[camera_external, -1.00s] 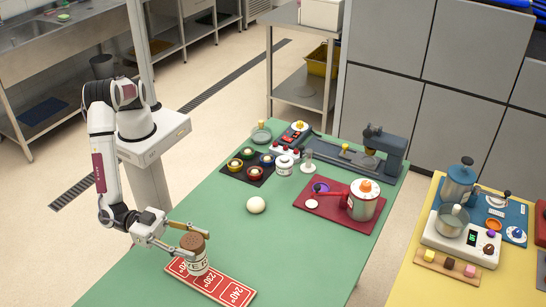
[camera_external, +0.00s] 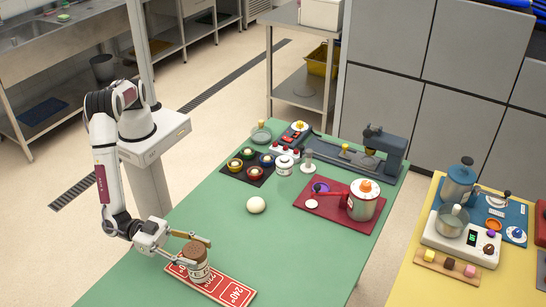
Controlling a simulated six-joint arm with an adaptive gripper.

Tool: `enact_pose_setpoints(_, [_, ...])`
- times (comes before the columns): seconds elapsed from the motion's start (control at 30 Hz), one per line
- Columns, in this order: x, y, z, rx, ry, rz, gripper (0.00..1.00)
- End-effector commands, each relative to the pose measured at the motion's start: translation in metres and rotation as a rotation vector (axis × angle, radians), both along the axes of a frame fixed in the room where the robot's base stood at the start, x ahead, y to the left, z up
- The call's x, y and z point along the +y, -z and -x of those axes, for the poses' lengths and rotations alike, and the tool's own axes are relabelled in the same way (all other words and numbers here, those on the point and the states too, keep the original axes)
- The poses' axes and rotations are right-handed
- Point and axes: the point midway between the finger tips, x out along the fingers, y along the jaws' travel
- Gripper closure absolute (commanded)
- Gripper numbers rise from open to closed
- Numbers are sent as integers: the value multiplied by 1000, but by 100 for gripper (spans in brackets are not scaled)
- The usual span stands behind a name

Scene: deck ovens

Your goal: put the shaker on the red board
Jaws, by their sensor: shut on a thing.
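The shaker (camera_external: 200,273), a pale labelled jar with a brown top, is upright between the fingers of my gripper (camera_external: 198,254). The gripper is shut on it, one finger on each side. The shaker stands over the left part of a red board (camera_external: 236,293) with white temperature figures, at the near edge of the green table. Its base looks on or just above the board; I cannot tell which. The shaker hides part of the board's printing.
A pale ball (camera_external: 256,205) lies mid-table. A dark red mat (camera_external: 322,212) holds a pot (camera_external: 362,207). A dark tray of small bowls (camera_external: 262,180), a white jar (camera_external: 284,166) and a blue-grey machine (camera_external: 388,150) stand farther back.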

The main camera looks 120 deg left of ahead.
Motion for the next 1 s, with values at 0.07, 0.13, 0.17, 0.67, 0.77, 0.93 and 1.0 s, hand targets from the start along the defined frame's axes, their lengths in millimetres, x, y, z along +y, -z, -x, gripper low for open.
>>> enact_pose_setpoints(0.07, [0, -1, 0, -1, 0, 1, 83])
enact_pose_setpoints(0.13, [0, 0, 0, -1, 0, 1, 83])
enact_pose_setpoints(0.17, [0, 1, 0, -1, 0, 1, 83])
enact_pose_setpoints(0.67, [0, 2, 0, 0, 0, 0, 39])
enact_pose_setpoints(0.77, [0, 1, 0, 0, 0, 0, 39])
enact_pose_setpoints(0.93, [-2, 0, 7, 1, 1, 0, 39])
enact_pose_setpoints(1.0, [-3, 0, 13, 2, 1, 0, 39])
